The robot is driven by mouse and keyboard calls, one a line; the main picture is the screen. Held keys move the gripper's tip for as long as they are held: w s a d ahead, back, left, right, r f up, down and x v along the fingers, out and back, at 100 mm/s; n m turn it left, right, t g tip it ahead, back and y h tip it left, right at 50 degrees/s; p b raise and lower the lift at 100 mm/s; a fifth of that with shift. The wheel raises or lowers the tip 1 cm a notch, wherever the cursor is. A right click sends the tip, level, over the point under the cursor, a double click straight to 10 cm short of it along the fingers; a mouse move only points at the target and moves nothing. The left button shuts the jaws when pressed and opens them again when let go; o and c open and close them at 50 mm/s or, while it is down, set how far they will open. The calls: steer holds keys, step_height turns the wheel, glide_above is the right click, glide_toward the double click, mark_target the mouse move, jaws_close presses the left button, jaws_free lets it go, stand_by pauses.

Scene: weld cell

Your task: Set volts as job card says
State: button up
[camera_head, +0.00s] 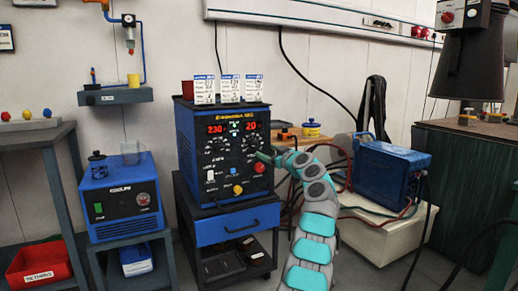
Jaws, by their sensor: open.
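The blue welding machine (223,150) stands on a cart with a blue drawer. Its left red display (216,128) appears to read 230 and its right red display (251,126) appears to read 20. Three white cards with blue headers stand on top: left (204,90), middle (229,89) and right (253,88); their print is too small to read. A red knob (259,168), a yellow knob (237,189) and a white switch (210,175) show on the front. My gripper (264,157) is open at the panel's right side; I cannot tell whether it touches.
A blue cooler unit (122,197) stands on a low stand at left. A smaller blue machine (390,166) sits on a pale box (375,232) at right, with cables around it. A red bin (40,265) is at lower left. A dark welding hood (468,65) hangs at upper right.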

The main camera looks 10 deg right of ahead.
mark_target(256, 146)
steer(key=shift+p+x, duration=1.25)
steer(key=shift+x, duration=1.15)
steer(key=shift+w+r+p, duration=0.25)
steer(key=shift+w+p, duration=0.05)
steer(key=shift+p, duration=0.15)
steer(key=shift+p+x, duration=0.75)
steer(key=shift+p, duration=0.1)
steer(key=shift+w+a+f+p, duration=0.2)
steer(key=shift+w+a+p, duration=0.05)
steer(key=shift+p, duration=0.05)
jaws_close()
